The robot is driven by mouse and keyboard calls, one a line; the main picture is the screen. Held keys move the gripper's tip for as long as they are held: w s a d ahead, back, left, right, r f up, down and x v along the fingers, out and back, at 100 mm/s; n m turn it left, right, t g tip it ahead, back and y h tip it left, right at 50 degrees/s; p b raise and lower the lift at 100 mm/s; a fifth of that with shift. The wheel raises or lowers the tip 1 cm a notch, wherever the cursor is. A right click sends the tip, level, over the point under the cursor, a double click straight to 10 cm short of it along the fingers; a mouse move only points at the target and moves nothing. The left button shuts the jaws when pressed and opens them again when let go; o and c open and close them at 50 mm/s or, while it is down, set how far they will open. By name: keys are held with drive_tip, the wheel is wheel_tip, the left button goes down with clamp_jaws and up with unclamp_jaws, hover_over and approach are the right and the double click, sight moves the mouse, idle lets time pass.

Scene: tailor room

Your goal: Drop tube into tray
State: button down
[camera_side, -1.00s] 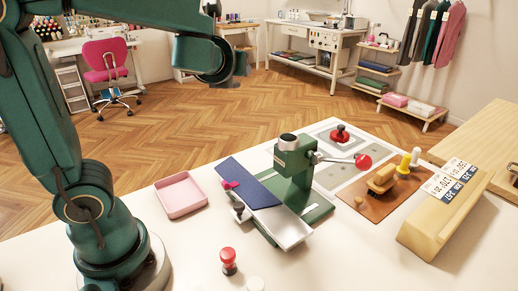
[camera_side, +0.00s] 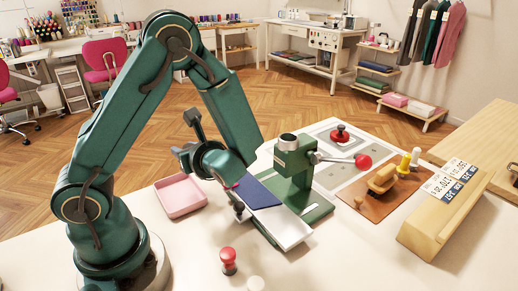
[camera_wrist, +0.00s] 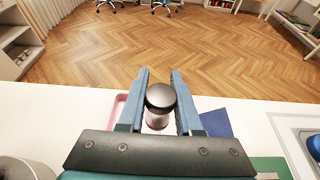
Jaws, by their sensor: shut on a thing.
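My gripper (camera_wrist: 160,74) shows in the wrist view with two blue-grey fingers closed on a tube (camera_wrist: 160,97) with a round dark top. The tube's lower part is mostly hidden below its top. The pink tray (camera_side: 181,208) lies on the white table in the side view. My gripper (camera_side: 182,156) is in the air just behind and above the tray there, and I cannot make out the tube in that view. A pink corner of the tray (camera_wrist: 118,106) shows beside the left finger in the wrist view.
A green press (camera_side: 293,165) with a dark blue piece (camera_side: 262,194) on its plate stands close right of the tray. A red-topped stamp (camera_side: 229,261) stands in front. A wooden block with labels (camera_side: 425,235) is at the right. The table's back edge lies behind the tray.

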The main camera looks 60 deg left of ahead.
sight(171, 178)
drive_tip(key=s+f, duration=0.2)
drive_tip(key=s, duration=0.1)
drive_tip(key=shift+s+a+f, duration=0.2)
drive_tip(key=shift+f, duration=3.1)
drive_tip(key=c, duration=0.5)
unclamp_jaws()
drive_tip(key=shift+d, duration=0.1)
drive_tip(key=shift+v, duration=2.5)
drive_tip(key=shift+r, duration=0.1)
